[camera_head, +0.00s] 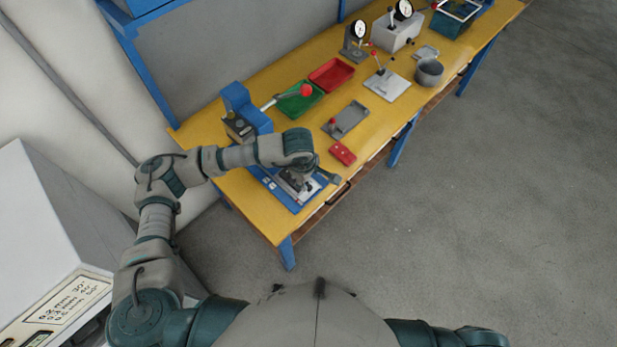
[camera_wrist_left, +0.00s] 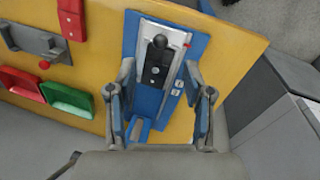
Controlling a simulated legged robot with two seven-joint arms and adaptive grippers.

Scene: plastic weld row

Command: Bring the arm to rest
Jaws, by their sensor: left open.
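My left arm (camera_head: 238,157) reaches from the lower left over the near end of the yellow workbench (camera_head: 262,222). My left gripper (camera_head: 310,178) is over the blue fixture with a silver plate (camera_head: 296,205). In the left wrist view the left gripper (camera_wrist_left: 164,85) has its two fingers spread apart. The blue fixture (camera_wrist_left: 196,45), with its metal rail and black-knobbed part (camera_wrist_left: 155,62), shows between and beyond them. Nothing is seen held. Whether the fingers touch the fixture is not clear. My right gripper is outside the views.
A blue press with a red-knobbed lever (camera_head: 242,108) stands just behind the arm. Green (camera_head: 298,103) and red (camera_head: 331,74) trays, a grey clamp plate (camera_head: 346,120) and a red block (camera_head: 343,153) lie farther along. The floor right of the bench is clear.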

